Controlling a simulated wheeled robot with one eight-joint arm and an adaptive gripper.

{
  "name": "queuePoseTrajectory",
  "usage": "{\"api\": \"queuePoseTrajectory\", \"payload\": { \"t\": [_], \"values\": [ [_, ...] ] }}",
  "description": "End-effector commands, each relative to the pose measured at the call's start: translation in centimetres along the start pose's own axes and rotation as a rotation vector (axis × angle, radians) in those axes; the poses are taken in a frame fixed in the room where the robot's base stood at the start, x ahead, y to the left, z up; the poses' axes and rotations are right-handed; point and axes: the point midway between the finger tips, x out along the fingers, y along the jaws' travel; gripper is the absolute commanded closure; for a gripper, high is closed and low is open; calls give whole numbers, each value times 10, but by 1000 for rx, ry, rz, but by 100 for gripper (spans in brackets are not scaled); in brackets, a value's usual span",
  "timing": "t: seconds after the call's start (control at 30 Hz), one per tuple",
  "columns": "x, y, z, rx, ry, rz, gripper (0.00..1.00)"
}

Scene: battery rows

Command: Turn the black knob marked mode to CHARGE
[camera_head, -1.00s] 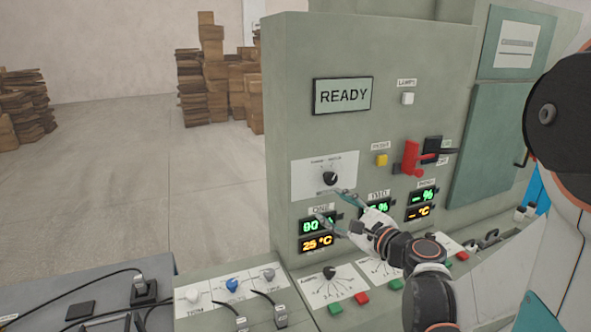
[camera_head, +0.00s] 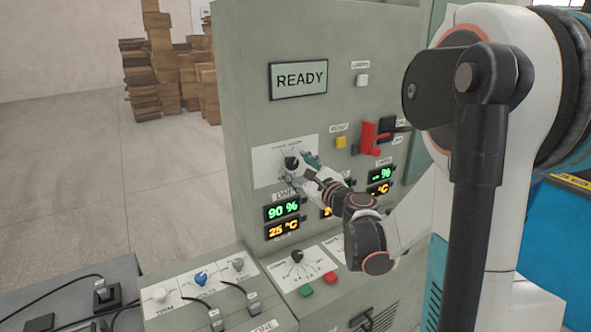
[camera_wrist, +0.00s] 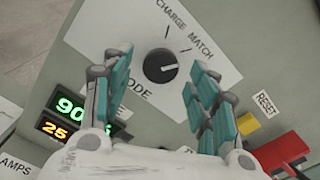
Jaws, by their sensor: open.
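The black mode knob (camera_wrist: 160,66) sits on a white plate (camera_wrist: 100,32) lettered CHARGE, MATCH and MODE. Its pale pointer line points right in the wrist view, nearer the MATCH side than the CHARGE side. My gripper (camera_wrist: 161,60) is open, with one teal-padded finger on each side of the knob and clear gaps between. Whether the fingertips reach the knob's depth I cannot tell. In the head view the knob (camera_head: 291,163) is partly hidden by my gripper (camera_head: 303,163), which is at the plate.
Below the plate are lit displays (camera_head: 282,212). To the right are a yellow RESET button (camera_head: 341,142) and a red lever handle (camera_head: 368,137), both close to my arm. A READY screen (camera_head: 298,80) is above. A lower desk with small knobs (camera_head: 201,278) stands in front.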

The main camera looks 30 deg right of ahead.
Motion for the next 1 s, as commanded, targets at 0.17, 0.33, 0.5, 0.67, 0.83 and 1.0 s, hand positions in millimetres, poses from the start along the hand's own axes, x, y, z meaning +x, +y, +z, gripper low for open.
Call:
{"api": "queuePoseTrajectory", "payload": {
  "t": [0.17,0.33,0.5,0.67,0.83,1.0],
  "values": [
    [16,0,0,0,0,0,46],
    [19,0,0,0,0,0,46],
    [19,0,0,0,0,0,46],
    [19,0,0,0,0,0,80],
    [19,0,0,-1,0,0,90],
    [19,0,0,-15,0,0,90]
  ]
}}
